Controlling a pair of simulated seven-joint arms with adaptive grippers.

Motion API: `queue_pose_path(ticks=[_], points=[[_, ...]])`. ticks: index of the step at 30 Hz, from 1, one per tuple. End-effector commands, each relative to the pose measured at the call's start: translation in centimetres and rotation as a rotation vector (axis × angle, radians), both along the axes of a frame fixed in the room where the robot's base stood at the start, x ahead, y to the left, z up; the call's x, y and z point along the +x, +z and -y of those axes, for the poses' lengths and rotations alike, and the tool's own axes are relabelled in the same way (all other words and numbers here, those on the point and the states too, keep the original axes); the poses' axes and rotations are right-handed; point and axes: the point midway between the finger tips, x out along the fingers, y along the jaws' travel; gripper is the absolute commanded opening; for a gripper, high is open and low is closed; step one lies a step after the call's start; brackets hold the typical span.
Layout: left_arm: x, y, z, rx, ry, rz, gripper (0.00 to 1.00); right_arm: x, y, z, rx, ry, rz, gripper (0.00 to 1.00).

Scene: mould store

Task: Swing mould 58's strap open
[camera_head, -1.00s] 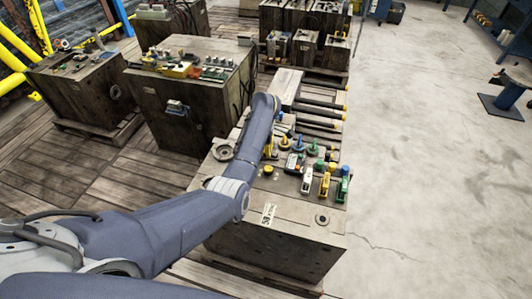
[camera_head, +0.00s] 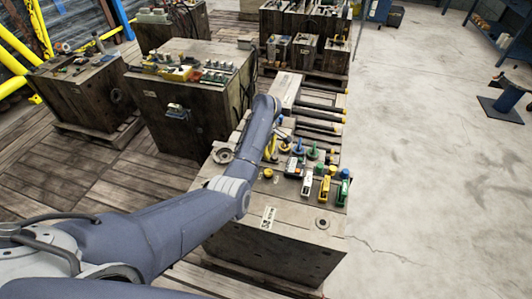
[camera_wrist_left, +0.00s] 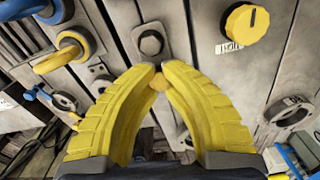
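Mould 58 (camera_head: 275,243) is the worn wooden-looking block in front, with a small label (camera_head: 268,217) on its near top edge. My left arm reaches over its top from the left. My left gripper (camera_head: 271,148) is pointed down at the top face, mostly hidden by its own wrist in the head view. In the left wrist view its yellow fingers (camera_wrist_left: 159,74) come together at the tips around a small orange-yellow knob (camera_wrist_left: 158,83). A plate with a bolt (camera_wrist_left: 150,42) lies just past the tips. I cannot clearly make out the strap. My right gripper is out of view.
Beside the gripper on the block stand a yellow dial (camera_wrist_left: 247,23), blue and green knobs, and white, yellow (camera_head: 325,187) and green levers. Dark rods (camera_head: 320,117) with yellow ends lie behind. Other blocks (camera_head: 185,115) stand at left.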

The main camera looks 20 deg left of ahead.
Motion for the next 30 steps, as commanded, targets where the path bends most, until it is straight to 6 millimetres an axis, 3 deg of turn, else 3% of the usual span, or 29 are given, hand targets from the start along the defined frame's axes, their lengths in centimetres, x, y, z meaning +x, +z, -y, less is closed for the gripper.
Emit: queue_pose_path(ticks=[2, 3, 12, 23, 30], points=[[0.2, 0.2, 0.1, -0.001, -0.002, 0.004, 0.0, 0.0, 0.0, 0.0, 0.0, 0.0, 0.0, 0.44], [0.2, 0.2, 0.1, -0.001, -0.002, 0.005, 0.09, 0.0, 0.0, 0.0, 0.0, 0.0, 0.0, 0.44], [0.1, 0.1, 0.0, 0.0, 0.0, 0.002, 0.44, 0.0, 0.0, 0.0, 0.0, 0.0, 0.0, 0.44], [0.1, 0.5, 0.0, 0.001, 0.001, 0.001, 0.44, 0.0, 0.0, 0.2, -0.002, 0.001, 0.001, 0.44], [0.2, 3.5, -0.1, 0.002, 0.001, 0.005, 0.44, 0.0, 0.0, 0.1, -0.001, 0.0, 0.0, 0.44]])
